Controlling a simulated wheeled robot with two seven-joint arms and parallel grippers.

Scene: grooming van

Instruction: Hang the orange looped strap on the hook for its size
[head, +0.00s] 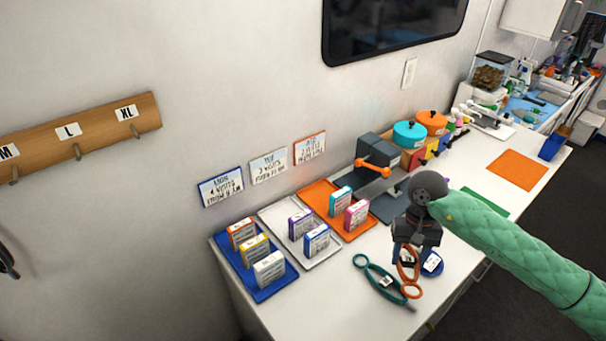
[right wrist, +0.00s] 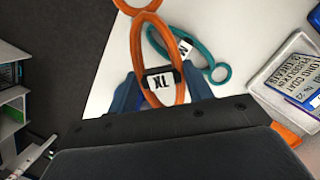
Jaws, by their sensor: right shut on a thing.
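My right gripper (head: 408,250) is shut on the orange looped strap (head: 411,289), low over the white table's front. In the right wrist view the orange strap (right wrist: 142,42) has a white tag whose upside-down letters look like XL. A wooden rail (head: 95,129) on the left wall has the M hook (head: 14,174), L hook (head: 77,151) and XL hook (head: 134,128); the visible hooks are bare. A teal looped strap (head: 372,281) lies beside the orange one. A blue tagged item (head: 432,263), partly hidden, lies behind. My left gripper is out of view.
Blue (head: 270,293), white (head: 325,258) and orange (head: 352,234) trays with small boxes stand on the table's left part. A grey stand (head: 376,157) and teal and orange pots (head: 431,121) are at the back.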

